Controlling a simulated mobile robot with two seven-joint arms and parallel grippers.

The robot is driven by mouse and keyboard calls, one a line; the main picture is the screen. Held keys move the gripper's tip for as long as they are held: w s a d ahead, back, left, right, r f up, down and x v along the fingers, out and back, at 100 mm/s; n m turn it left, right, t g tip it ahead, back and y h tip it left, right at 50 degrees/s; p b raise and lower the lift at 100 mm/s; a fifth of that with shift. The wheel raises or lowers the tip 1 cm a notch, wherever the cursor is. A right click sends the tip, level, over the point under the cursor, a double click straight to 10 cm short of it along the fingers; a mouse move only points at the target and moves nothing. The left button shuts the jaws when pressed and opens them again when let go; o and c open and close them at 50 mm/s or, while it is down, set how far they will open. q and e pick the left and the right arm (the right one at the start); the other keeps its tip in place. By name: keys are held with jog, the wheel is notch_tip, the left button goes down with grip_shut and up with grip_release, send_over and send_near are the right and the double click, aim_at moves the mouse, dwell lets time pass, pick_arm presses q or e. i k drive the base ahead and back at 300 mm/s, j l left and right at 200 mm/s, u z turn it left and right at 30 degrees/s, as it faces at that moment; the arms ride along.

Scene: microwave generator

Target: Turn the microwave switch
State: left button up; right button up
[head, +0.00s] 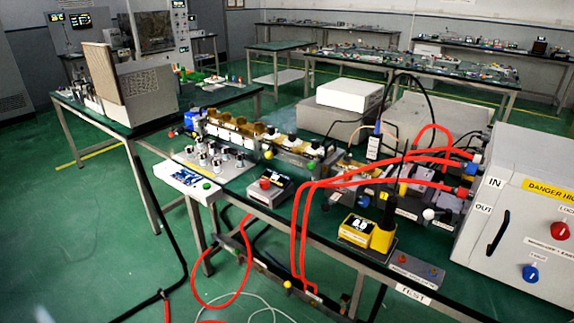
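A large light-grey cabinet (480,243) stands at the right end of the near table, partly cut off by the frame. Its front carries a red round knob (560,230) with a white pointer mark and a blue round knob (530,273) with a white mark below it. Small labels sit beside the knobs; one by the red knob seems to start with "MICROWAVE", but I cannot read it fully. I cannot tell which knob is the microwave switch. A black handle (497,233) is left of the knobs. Neither of my grippers is in view.
The near green-topped table (300,222) holds a yellow meter (357,230), a small box with a red button (265,184) and waveguide parts. Red hoses (305,215) loop over its front edge to the floor. Green floor (80,240) is open at lower left.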

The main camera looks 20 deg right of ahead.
aim_at(264, 183)
jog(key=i+j+z, duration=0.1)
jog(key=i+z, duration=0.15)
jog(key=z, duration=0.15)
jog(key=i+j+z, duration=0.2)
jog(key=z, duration=0.25)
jog(key=i+j+z, duration=0.25)
jog(key=z, duration=0.15)
